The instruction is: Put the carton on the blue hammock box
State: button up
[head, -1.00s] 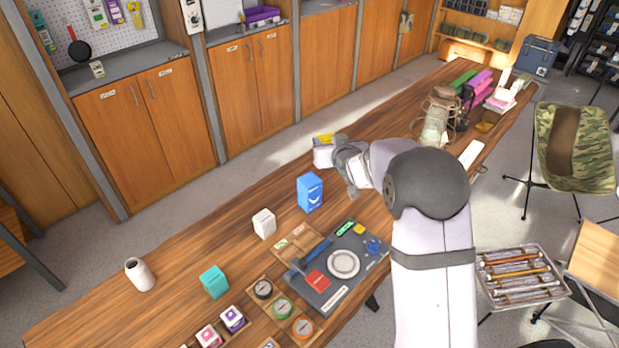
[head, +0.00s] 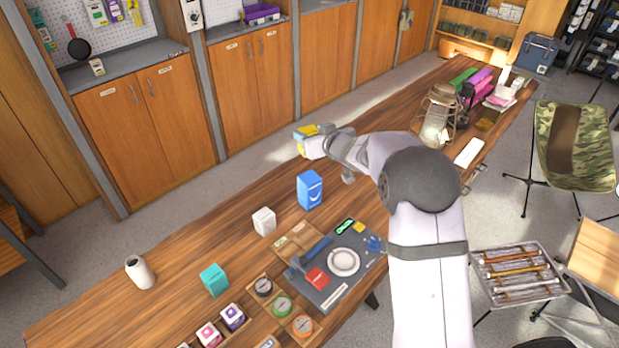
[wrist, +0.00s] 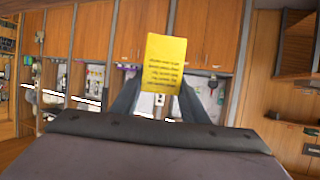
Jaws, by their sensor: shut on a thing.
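A blue box with a white curved mark, the hammock box (head: 310,190), stands upright on the wooden table in the head view. My gripper (head: 311,144) is beyond it, raised above the table's far side. It is shut on a small yellow carton (head: 306,131), which is partly hidden by the gripper in the head view. In the wrist view the yellow carton (wrist: 165,62), with dark printed lines, sits between the two fingers (wrist: 155,95). The top of the blue box is bare.
On the wooden table (head: 190,250) stand a small white box (head: 264,221), a teal box (head: 214,280) and a white bottle (head: 140,272). A grey mat (head: 318,290) with tools lies in front of the blue box. A lantern (head: 437,115) stands further right.

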jog(key=shift+f+m+h, duration=0.1)
jog(key=shift+m+h, duration=0.2)
jog(key=p, duration=0.1)
send_over(310, 178)
jog(key=shift+f, duration=4.95)
jog(key=shift+f, duration=0.2)
jog(key=o, duration=1.1)
jog(key=shift+o, duration=0.2)
jog(key=shift+s, duration=0.1)
jog(key=shift+r, duration=0.25)
jog(key=b+v, duration=0.2)
jog(key=v, duration=1)
jog(key=shift+f+b, duration=0.2)
jog(key=shift+b, duration=0.15)
jog(key=shift+s, duration=0.1)
